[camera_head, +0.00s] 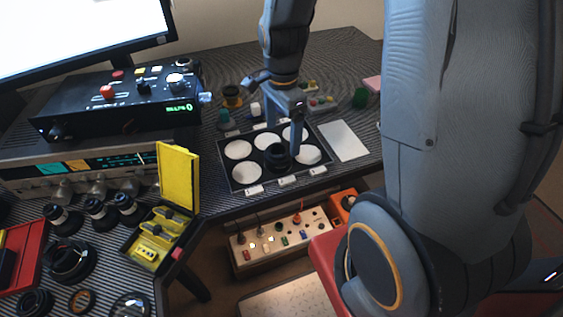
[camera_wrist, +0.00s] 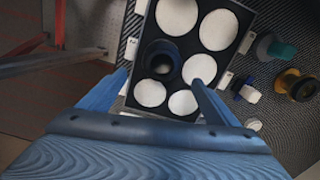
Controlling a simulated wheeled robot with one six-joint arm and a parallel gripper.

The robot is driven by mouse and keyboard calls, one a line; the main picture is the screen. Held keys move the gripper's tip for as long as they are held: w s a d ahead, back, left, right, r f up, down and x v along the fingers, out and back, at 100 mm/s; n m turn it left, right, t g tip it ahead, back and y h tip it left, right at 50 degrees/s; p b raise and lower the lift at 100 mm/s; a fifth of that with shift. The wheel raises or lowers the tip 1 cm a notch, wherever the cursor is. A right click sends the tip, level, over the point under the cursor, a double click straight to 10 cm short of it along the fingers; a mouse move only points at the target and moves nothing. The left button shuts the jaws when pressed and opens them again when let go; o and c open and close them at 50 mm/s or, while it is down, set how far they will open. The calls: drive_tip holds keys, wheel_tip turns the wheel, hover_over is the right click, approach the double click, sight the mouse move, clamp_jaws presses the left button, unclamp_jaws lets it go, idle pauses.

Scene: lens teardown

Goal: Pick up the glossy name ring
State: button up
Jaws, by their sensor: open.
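A black round lens part (camera_head: 277,158) stands in the tray (camera_head: 232,187) on one of the white round pads. The wrist view shows it (camera_wrist: 160,58) from above as dark nested rings. Which of these is the glossy name ring I cannot tell. My gripper (camera_head: 284,146) is over the tray, pointing down, with its fingers apart. In the wrist view, my gripper (camera_wrist: 161,80) has one fingertip on each side of the part, with nothing clearly held. Whether the fingers touch it I cannot tell.
Loose dark rings and lens parts, including a brownish ring (camera_head: 82,300), lie at lower left beside an open yellow case (camera_head: 178,180). A white card (camera_head: 343,141) lies right of the tray. Small coloured items stand behind it. A black control box (camera_head: 120,98) is left.

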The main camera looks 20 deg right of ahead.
sight(280, 151)
drive_tip(key=shift+a+f, duration=0.15)
drive_tip(key=shift+f, duration=0.7)
drive_tip(key=shift+a+f, duration=0.1)
drive_tip(key=shift+f, duration=0.75)
drive_tip(key=shift+f+p, duration=0.6)
drive_tip(key=shift+f, duration=1.55)
drive_tip(key=c, duration=1.1)
drive_tip(key=shift+r, duration=0.1)
drive_tip(key=shift+c, duration=0.2)
